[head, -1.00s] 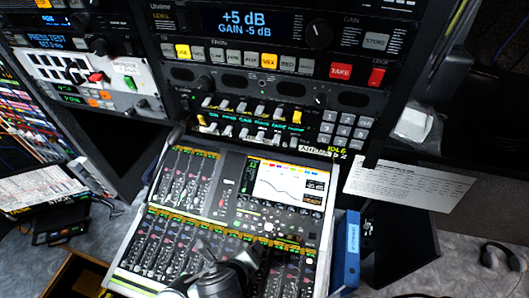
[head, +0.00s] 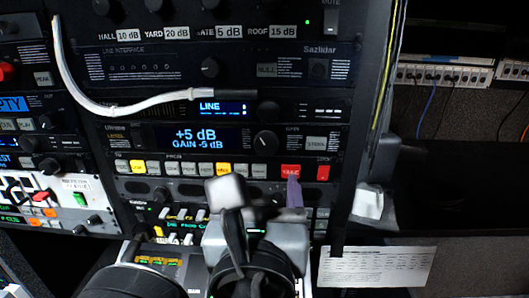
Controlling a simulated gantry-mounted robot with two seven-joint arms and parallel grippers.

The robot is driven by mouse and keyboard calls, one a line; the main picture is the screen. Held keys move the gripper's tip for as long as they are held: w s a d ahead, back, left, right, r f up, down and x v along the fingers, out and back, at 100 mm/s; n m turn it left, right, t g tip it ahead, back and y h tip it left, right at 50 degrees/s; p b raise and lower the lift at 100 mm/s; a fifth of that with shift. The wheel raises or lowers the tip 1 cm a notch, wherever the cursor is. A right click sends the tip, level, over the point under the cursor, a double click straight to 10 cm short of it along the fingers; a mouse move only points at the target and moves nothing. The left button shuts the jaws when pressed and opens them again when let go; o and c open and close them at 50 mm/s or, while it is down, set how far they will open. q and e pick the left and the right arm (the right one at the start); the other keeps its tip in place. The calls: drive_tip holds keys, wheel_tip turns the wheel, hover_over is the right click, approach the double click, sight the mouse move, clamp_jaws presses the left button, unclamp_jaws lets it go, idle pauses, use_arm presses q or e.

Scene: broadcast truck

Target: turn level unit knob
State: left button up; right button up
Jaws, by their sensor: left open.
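The level unit (head: 140,140) is a black rack panel with a blue-lit display (head: 197,138) reading "+5 dB" and "GAIN -5 dB". Its round black knob (head: 266,140) sits right of the display, beside the GAIN label. My left gripper (head: 260,192) is open and empty in front of the rack, below the knob and apart from it in the picture. One pale fingertip shows at the left and a purplish one at the right, which overlaps the lower edge of the red TAKE button (head: 291,172). My right gripper is not recognisable in view.
A paper sheet (head: 375,266) hangs at lower right.

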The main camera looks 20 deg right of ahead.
sight(266, 147)
use_arm(q)
drive_tip(key=b+x, duration=0.4)
drive_tip(key=x, duration=0.4)
drive_tip(key=shift+w+r, duration=0.1)
drive_tip(key=shift+w, duration=0.15)
drive_tip(key=shift+x, duration=1.1)
